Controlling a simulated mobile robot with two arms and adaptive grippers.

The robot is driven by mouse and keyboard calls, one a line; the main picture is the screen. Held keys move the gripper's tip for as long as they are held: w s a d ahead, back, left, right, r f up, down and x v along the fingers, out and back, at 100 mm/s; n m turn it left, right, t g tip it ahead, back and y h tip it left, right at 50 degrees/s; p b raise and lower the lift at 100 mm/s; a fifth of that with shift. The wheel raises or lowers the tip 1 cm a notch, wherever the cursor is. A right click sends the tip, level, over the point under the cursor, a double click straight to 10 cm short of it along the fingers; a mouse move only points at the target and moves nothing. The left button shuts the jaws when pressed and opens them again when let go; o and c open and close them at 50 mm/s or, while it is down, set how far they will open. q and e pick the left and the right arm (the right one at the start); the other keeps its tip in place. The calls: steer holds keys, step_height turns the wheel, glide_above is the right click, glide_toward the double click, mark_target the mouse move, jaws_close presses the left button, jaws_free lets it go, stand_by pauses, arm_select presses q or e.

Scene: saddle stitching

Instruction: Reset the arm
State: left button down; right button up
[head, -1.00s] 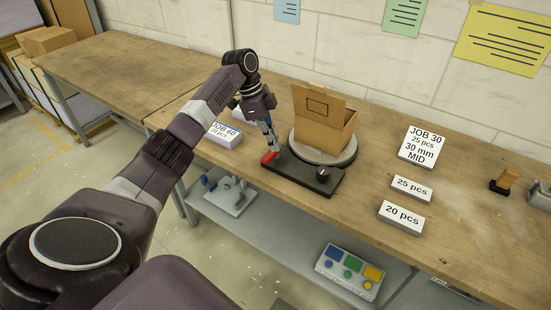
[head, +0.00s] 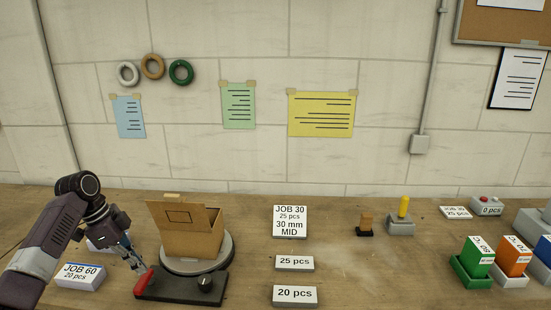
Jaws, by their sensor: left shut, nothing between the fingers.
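My left gripper (head: 134,259) is at the left of the head view, at the end of my left arm. Its fingers are shut and point down at the red part (head: 144,281) of a black control base (head: 180,287). I cannot tell whether the fingertips touch the red part. The base has a black knob (head: 205,284) on its right side. Behind it an open cardboard box (head: 185,238) stands on a round grey turntable (head: 212,264). My right gripper is not in view.
A JOB 60 block (head: 80,275) lies left of the base. A JOB 30 card (head: 290,221), a 25 pcs block (head: 294,262) and a 20 pcs block (head: 295,295) stand to the right. Green (head: 474,263) and orange (head: 512,261) card holders stand far right. Bare wooden table (head: 380,275) lies between.

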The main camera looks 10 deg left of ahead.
arm_select(q)
steer(key=s+d+f+n+y, duration=0.1)
steer(key=s+d+f, duration=0.6)
steer(key=d+f, duration=0.25)
steer(key=s+d+f+n+y, duration=0.1)
steer(key=s+d+f+n, duration=0.1)
steer(key=s+d+f, duration=0.75)
steer(key=s+d+r+n+t+y, duration=0.15)
steer(key=s+n, duration=0.25)
steer(key=s, duration=0.4)
steer(key=s+d+r+n+t+h, duration=0.15)
steer(key=s+n, duration=0.25)
steer(key=s, duration=0.4)
step_height(320, 180, down, 29)
steer(key=s+g+y+b, duration=0.1)
steer(key=s+g, duration=0.1)
steer(key=s+a+f+g+b, duration=0.1)
steer(key=s+a+f, duration=0.1)
steer(key=s+f, duration=1.4)
steer(key=shift+s+a+f, duration=0.2)
steer(key=shift+s+a, duration=0.05)
steer(key=shift+s, duration=0.25)
